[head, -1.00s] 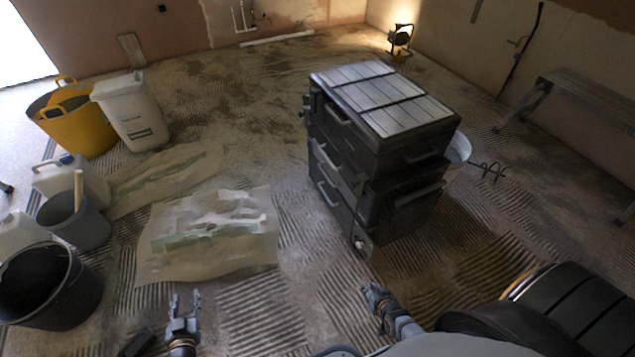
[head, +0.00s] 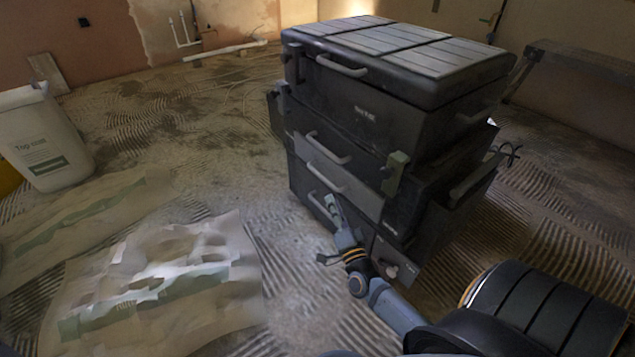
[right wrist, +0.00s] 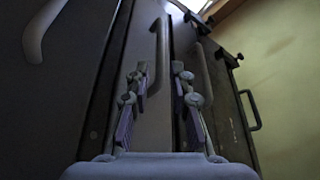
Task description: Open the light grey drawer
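The light grey drawer (head: 345,187) is a slim, lighter front low in a dark tool chest, between darker drawers. It looks shut. Its bar handle (head: 325,177) is on the front's left part. My right gripper (head: 327,228) is open and empty, low in front of the chest, just below that handle in the head view. In the right wrist view the fingers (right wrist: 160,80) are spread, with a handle (right wrist: 159,62) on a lighter front (right wrist: 148,115) ahead between them. The fingers look apart from the handle. My left gripper is not in view.
The dark chest (head: 385,120) has more drawers with handles above and below. Crumpled sheets (head: 165,275) lie on the ridged floor at left, with a white bucket (head: 45,140) behind. A bench (head: 575,65) stands at right.

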